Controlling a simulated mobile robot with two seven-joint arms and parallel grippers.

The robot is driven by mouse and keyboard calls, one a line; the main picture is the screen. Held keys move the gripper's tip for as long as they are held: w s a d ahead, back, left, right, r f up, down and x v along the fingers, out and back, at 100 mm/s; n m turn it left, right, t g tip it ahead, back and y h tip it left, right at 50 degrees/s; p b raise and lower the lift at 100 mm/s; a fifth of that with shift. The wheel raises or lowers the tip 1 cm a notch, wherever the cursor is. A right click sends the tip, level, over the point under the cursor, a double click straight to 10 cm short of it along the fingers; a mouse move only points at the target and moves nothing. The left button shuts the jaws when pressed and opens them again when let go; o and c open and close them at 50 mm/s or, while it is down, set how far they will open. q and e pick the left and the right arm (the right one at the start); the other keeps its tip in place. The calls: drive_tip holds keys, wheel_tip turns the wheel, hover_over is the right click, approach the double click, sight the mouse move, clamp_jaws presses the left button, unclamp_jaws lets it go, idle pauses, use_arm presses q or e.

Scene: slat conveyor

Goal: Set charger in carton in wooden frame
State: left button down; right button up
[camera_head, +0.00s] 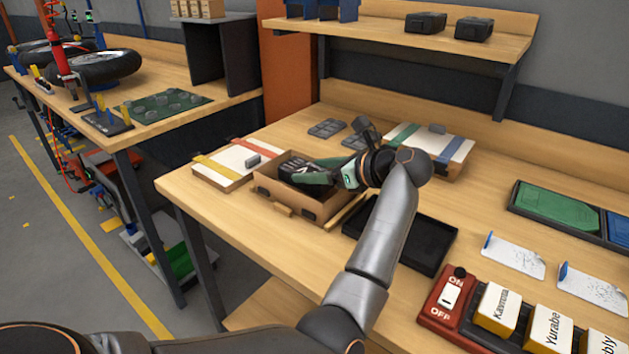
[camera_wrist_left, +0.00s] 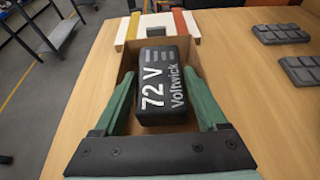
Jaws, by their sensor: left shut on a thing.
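The charger is a black block marked "72 V Voltwick" (camera_wrist_left: 163,85); it also shows in the head view (camera_head: 297,172). My left gripper (camera_head: 312,173) is shut on it, with one green finger along each side in the left wrist view (camera_wrist_left: 163,78). The charger is at the mouth of the open brown carton (camera_head: 268,191); I cannot tell whether it touches the carton's floor. The carton stands near the bench's left front edge, with wooden strips (camera_head: 346,211) of the frame beside it. My fingers and the charger hide much of its inside. My right gripper is out of view.
A white-topped box with red and yellow bands (camera_head: 225,165) lies just left of the carton. A black tray (camera_head: 437,262) lies to its right, under my left arm. Grey blocks (camera_head: 326,127) and another banded box (camera_head: 451,169) lie behind. A red switch box (camera_head: 437,305) stands front right.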

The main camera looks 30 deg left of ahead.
use_arm(q)
drive_tip(key=shift+f, duration=1.3)
drive_tip(key=shift+f, duration=0.1)
drive_tip(key=shift+f, duration=0.15)
unclamp_jaws()
